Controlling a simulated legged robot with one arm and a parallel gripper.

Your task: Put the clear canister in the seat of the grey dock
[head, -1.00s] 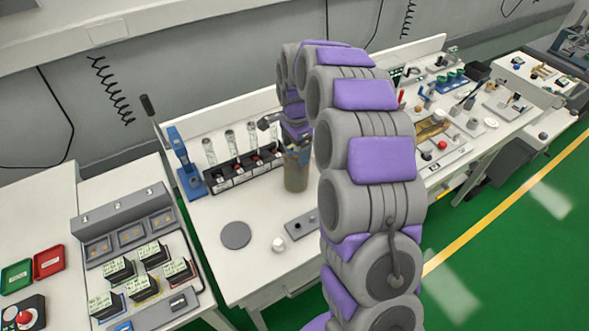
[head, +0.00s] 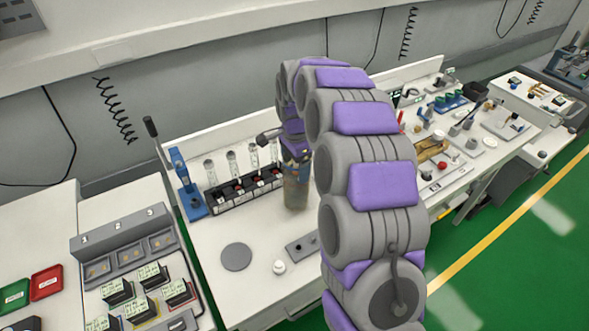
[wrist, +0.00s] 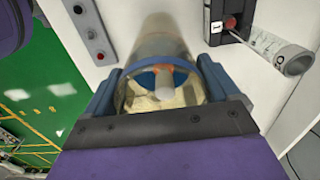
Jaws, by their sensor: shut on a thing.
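The clear canister (head: 296,193) is upright in my gripper (head: 296,156), its yellowish lower part low over or on the white bench; I cannot tell if its base touches. In the wrist view my gripper (wrist: 160,84) is shut around the canister (wrist: 165,50), with blue fingers on both sides and a blue ring with a pale knob at its top. A flat grey disc (head: 237,257) and a grey button strip (head: 302,247) lie in front of the canister. My arm hides the bench to the right.
A dark rack (head: 232,194) with clear tubes stands behind left of the canister, beside a blue lever stand (head: 188,190). A small white knob (head: 279,267) sits near the front edge. A grey console (head: 125,240) is on the left bench.

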